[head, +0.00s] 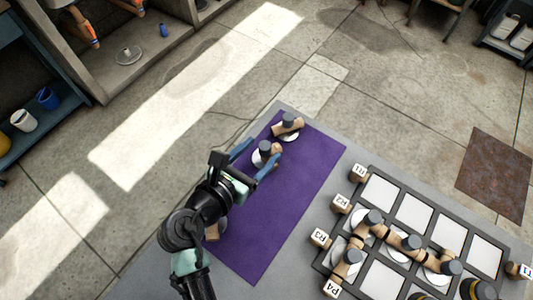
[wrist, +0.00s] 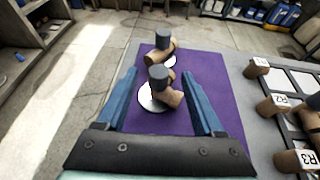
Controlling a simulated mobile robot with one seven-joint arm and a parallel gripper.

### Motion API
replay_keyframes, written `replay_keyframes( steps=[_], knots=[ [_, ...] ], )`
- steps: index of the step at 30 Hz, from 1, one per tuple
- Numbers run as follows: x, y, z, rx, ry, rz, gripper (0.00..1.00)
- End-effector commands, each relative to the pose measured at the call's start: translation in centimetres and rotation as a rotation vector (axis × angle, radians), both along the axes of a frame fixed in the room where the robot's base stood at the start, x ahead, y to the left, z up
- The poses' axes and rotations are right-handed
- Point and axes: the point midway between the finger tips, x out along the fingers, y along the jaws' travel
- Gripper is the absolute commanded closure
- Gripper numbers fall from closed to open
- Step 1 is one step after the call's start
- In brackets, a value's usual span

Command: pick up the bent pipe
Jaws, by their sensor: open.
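A wooden pipe piece with a dark grey end (head: 265,147) stands on a white disc on the purple mat (head: 300,185). It looks like an elbow, and it also shows in the wrist view (wrist: 164,92). My gripper (head: 262,154) is open, with its blue fingers on either side of this piece; I cannot tell whether they touch it. In the wrist view the piece lies between the fingers (wrist: 159,75). A second similar piece (head: 288,124) lies farther along the mat, beyond the fingertips (wrist: 163,47). A third piece (head: 212,231) is partly hidden behind my arm.
A dark grid tray (head: 322,262) with white cells stands to the right, with several joined pipe pieces (head: 390,236) over it. The mat's right strip is clear.

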Motion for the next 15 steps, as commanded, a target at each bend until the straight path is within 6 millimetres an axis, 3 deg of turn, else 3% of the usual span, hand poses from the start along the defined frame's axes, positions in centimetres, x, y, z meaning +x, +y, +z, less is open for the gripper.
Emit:
replay_keyframes(
  steps=[6,14,15],
  knots=[
    [2.2,-1.3,-1.2,0.000,-0.001,0.001,0.31],
    [2.4,-1.4,-1.3,0.001,0.000,0.002,0.31],
    [2.4,-1.4,-1.3,0.001,0.000,0.002,0.36]
  ],
)
